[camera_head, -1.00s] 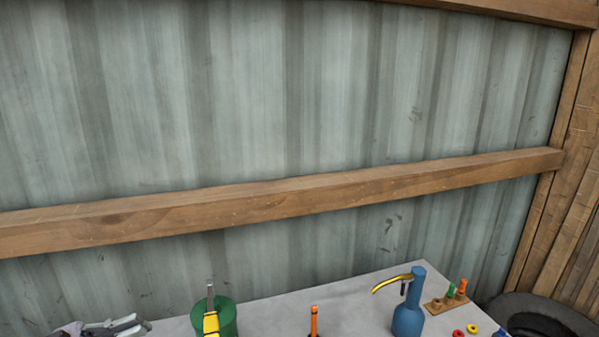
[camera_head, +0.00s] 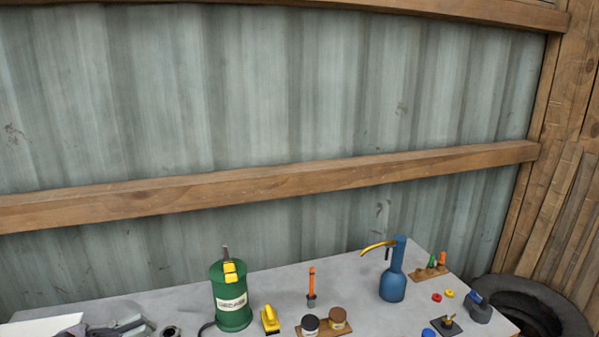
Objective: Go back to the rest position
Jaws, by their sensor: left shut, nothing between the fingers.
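My right gripper is not in view.
The grey table (camera_head: 362,291) holds a green canister (camera_head: 232,305), a yellow tool (camera_head: 270,319), an orange-handled tool (camera_head: 311,283), a board with two round containers (camera_head: 324,325) and a blue bottle (camera_head: 393,284). Small pegs and rings lie at the right.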

